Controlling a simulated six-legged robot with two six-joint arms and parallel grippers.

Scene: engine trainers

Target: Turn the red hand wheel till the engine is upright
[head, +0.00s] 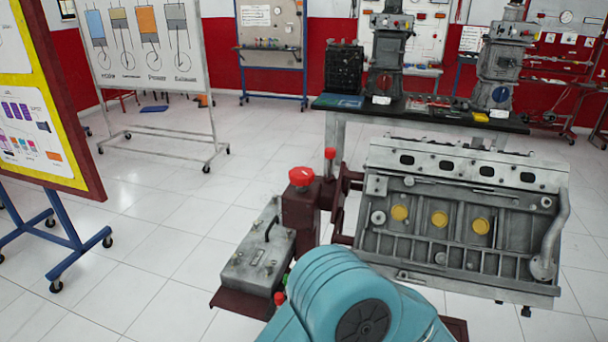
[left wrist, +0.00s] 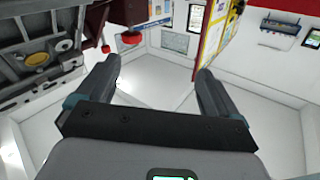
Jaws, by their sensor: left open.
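The red hand wheel (head: 301,177) sits on top of the dark red gearbox post (head: 301,212) of the engine stand. The grey engine block (head: 455,222), with yellow round plugs on its side, hangs on the stand to the right, and its side face leans back. In the left wrist view the engine (left wrist: 35,58) is at the left and a red wheel (left wrist: 131,38) is beyond the fingers. My teal arm hides the lower stand in the head view. My right gripper is not seen.
A smaller red knob (head: 330,153) is beside the gearbox. A grey box with a handle (head: 258,255) lies on the stand's left side. A black-topped table (head: 420,113) with engine parts stands behind. A yellow-framed board (head: 40,110) is at left. The white floor between is clear.

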